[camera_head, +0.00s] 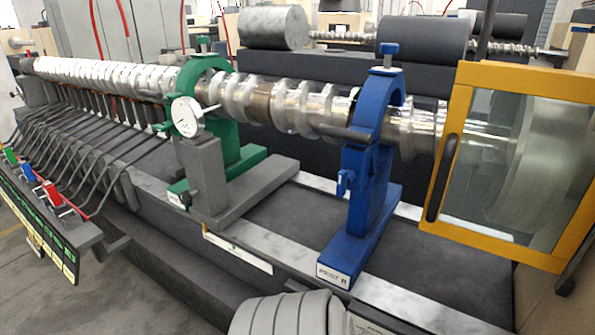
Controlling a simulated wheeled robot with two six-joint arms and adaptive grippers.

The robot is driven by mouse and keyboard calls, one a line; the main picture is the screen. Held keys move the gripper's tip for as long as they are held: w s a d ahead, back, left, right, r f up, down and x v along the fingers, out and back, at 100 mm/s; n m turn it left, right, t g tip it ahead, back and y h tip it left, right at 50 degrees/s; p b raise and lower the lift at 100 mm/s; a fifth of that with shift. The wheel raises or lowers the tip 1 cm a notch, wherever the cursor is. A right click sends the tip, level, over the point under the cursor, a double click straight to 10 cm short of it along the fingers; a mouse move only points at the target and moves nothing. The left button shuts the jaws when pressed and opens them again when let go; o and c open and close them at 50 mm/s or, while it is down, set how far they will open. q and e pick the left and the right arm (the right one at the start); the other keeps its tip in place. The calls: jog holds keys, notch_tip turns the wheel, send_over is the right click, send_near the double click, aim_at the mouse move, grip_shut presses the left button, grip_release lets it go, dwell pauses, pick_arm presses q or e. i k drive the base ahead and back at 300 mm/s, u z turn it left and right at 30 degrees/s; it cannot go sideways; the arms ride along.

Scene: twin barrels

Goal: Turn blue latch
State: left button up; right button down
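A blue steady rest (367,195) stands upright on the machine bed at centre right, with its arch around the long metal shaft (300,105). A small blue latch-like part (345,182) sticks out of the left side of its post. A blue screw knob (389,52) stands on top of the arch, and a grey bar (347,133) points left from the arch at shaft height. I cannot tell for certain which of these is the latch. Neither my left nor my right gripper is in view.
A green steady rest (213,85) and a dial gauge (187,117) on a grey stand are to the left. A yellow-framed guard door (448,160) is close on the right. A grey ribbed part (290,314) is at the bottom. Open bed lies around the blue base.

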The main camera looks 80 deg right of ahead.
aim_at(345, 177)
jog(key=z, duration=0.05)
jog(key=i, duration=0.15)
jog(key=z, duration=3.4)
jog(key=k, duration=0.5)
jog(key=z, duration=1.5)
jog(key=i, duration=0.75)
jog(key=u, duration=1.15)
